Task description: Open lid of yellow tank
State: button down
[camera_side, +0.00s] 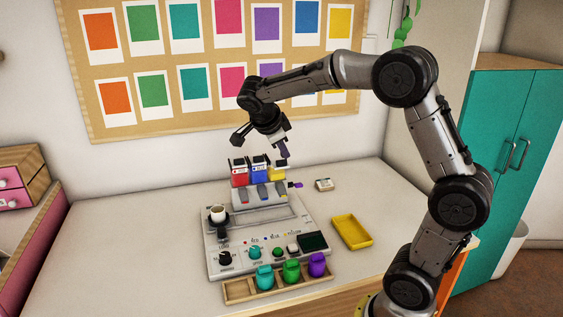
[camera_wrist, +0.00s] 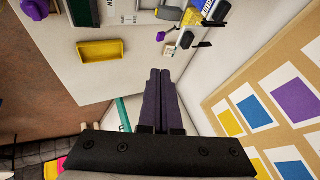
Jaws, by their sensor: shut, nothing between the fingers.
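The yellow tank (camera_side: 277,174) stands at the right end of a row of three tanks at the back of the machine. Its dark lid (camera_side: 282,163) shows on top in the side view, but whether it is shut or partly raised is hard to tell. The yellow tank also shows at the top edge of the wrist view (camera_wrist: 192,13), partly cut off. My gripper (camera_side: 285,157) is just above the lid, with its dark purple fingers pointing down; contact cannot be told. In the wrist view the fingers (camera_wrist: 160,71) are together with nothing between them.
The red tank (camera_side: 239,174) and blue tank (camera_side: 259,174) stand close on the left. A white cup (camera_side: 217,212) sits on the machine (camera_side: 212,262). A yellow tray (camera_side: 351,232) and a small pale block (camera_side: 324,185) lie to the right. The table's left side is clear.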

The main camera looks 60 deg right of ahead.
aim_at(282, 163)
jog(key=w+d+f, duration=0.4)
jog(key=d+f, duration=0.2)
jog(key=f, duration=0.1)
jog(key=shift+d+f+n+t, duration=0.2)
jog(key=shift+d+n+t, duration=0.05)
jog(key=shift+n+t, duration=0.05)
dwell(0.3)
jog(key=shift+w+d, duration=0.45)
jog(key=shift+a, duration=0.1)
